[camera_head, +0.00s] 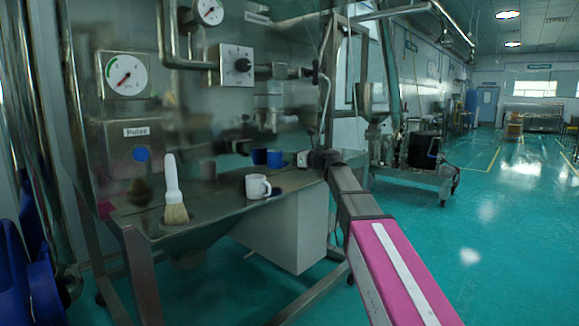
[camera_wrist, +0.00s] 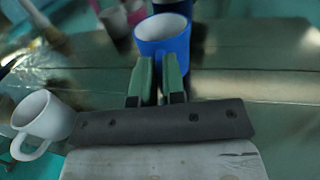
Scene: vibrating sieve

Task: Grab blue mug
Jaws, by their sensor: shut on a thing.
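The blue mug (camera_wrist: 163,40) stands upright at the top middle of the wrist view, its open rim showing. My gripper (camera_wrist: 159,72) has its two green fingers close together against the mug's near side, shut on it, apparently at the handle. The handle itself is hidden between the fingers. In the head view the blue mug (camera_head: 275,159) is on the steel table, just left of the end of my arm. A second blue shape to its left looks like its reflection in the steel panel.
A white mug (camera_head: 258,187) stands on the steel table (camera_head: 215,205) nearer the front edge; the wrist view shows it at left (camera_wrist: 42,122). A white-handled brush (camera_head: 174,195) stands further left. A steel panel with gauges rises behind. Open floor lies to the right.

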